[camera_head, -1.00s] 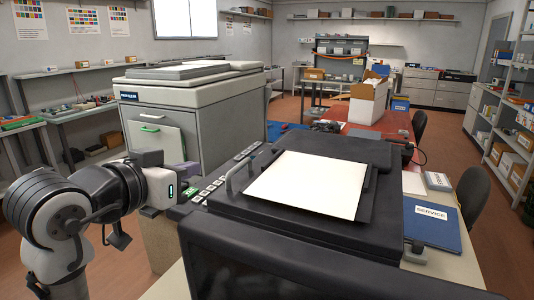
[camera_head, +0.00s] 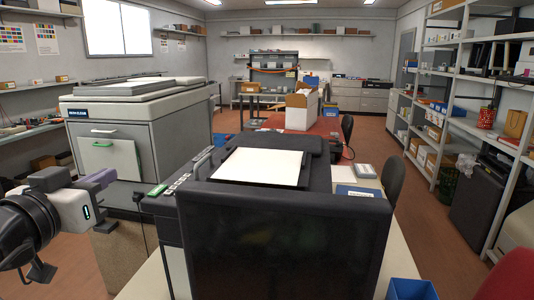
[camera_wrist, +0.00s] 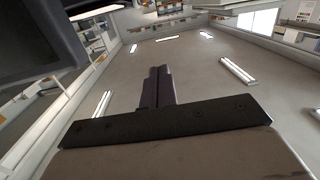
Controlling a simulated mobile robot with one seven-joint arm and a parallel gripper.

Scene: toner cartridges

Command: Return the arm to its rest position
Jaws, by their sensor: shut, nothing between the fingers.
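My gripper (camera_head: 101,179) is at the left edge of the head view, beside the copier and left of its dark panel. In the wrist view my gripper (camera_wrist: 159,72) shows its two dark fingers pressed together with nothing between them. The wrist camera looks up toward the ceiling. Much of my arm is cut off by the left edge of the head view.
The copier (camera_head: 285,240) with its large dark panel fills the middle front. A grey machine (camera_head: 110,147) stands behind my gripper. A blue bin (camera_head: 411,289) is at the bottom right. Shelving (camera_head: 470,110) lines the right wall, with open brown floor before it.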

